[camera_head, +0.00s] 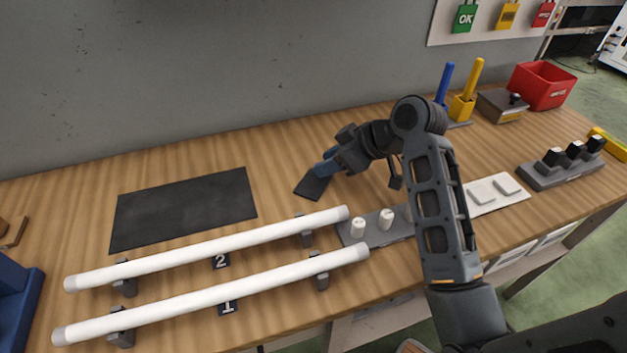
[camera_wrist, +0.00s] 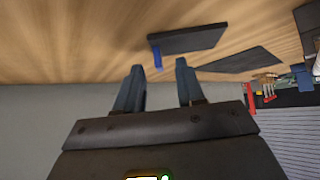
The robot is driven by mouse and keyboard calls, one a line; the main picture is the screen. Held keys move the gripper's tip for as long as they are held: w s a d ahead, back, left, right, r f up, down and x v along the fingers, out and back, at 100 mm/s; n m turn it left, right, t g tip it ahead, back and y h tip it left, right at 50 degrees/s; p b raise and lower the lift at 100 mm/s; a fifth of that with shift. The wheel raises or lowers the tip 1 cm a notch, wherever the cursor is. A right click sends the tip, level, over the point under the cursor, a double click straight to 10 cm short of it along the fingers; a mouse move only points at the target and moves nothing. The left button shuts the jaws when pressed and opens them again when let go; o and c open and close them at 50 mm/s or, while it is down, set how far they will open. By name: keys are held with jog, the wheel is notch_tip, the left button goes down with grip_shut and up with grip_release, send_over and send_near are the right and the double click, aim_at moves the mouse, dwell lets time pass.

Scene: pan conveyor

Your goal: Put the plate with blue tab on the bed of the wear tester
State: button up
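A dark flat plate (camera_head: 312,187) lies on the wooden bench near its middle. In the wrist view the plate (camera_wrist: 190,39) shows a blue tab (camera_wrist: 157,58) on its near edge. My gripper (camera_head: 326,168) is over the plate's tab side in the head view and covers the tab there. In the wrist view my gripper (camera_wrist: 159,68) is open, with its two blue-grey fingers apart. The tab shows between and just beyond the fingertips, and I see no contact. I cannot tell which object is the wear tester or its bed.
Two white tubes (camera_head: 215,247) on grey supports lie at front left. A black mat (camera_head: 184,208) lies behind them.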

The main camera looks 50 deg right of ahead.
jog(key=shift+w+f, duration=0.5)
jog(key=shift+c, duration=0.3)
grip_shut()
